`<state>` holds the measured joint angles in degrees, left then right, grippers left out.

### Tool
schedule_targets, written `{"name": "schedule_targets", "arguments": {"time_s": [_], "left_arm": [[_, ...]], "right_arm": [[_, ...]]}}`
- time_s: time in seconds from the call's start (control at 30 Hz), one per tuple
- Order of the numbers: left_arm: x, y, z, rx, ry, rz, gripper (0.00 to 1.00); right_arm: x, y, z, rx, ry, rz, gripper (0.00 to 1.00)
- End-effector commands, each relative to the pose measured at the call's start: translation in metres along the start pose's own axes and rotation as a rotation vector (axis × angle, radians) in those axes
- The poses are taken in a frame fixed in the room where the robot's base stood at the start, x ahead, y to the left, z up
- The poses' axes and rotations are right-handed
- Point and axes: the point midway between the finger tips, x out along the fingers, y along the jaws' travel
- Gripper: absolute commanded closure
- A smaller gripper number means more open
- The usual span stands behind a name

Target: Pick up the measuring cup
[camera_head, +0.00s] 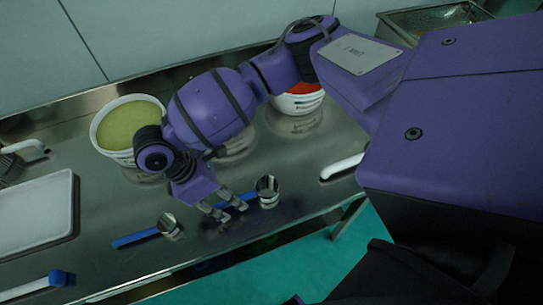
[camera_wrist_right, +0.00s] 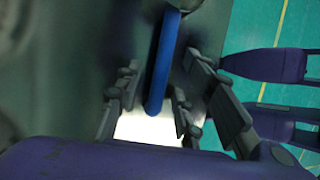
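A measuring cup with a round metal bowl (camera_head: 267,188) and a blue handle lies on the steel counter, near its front edge. My right gripper (camera_head: 226,207) is over the end of that handle. In the right wrist view the blue handle (camera_wrist_right: 163,65) runs between the two fingers, with gaps beside it, so the gripper is open and not closed on it. A second measuring cup (camera_head: 168,225) with a blue handle lies to the left. My left gripper is not in view.
A white tub of yellowish-green powder (camera_head: 130,124) and a tub with red contents (camera_head: 300,90) stand behind my right arm. A white tray (camera_head: 35,210) and a blue-ended tool (camera_head: 58,278) are at left. A metal container (camera_head: 432,20) is at the back right.

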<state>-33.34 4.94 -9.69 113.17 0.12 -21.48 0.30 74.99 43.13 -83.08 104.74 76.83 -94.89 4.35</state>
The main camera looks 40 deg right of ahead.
Motion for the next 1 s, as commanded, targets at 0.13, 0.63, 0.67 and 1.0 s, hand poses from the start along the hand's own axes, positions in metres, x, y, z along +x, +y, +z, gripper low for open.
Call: {"name": "schedule_targets", "arguments": {"time_s": [0.13,0.63,0.67,1.0], "left_arm": [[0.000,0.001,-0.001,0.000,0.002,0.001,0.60],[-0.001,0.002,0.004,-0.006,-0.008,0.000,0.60],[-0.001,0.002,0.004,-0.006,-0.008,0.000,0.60],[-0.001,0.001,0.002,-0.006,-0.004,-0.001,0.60]], "right_arm": [[0.002,-0.001,0.000,0.000,-0.001,-0.004,0.65],[0.000,0.000,0.000,0.000,-0.001,-0.001,1.00],[0.000,0.000,0.000,0.000,-0.001,-0.001,1.00],[-0.012,-0.002,0.004,-0.001,0.000,0.003,1.00]]}}
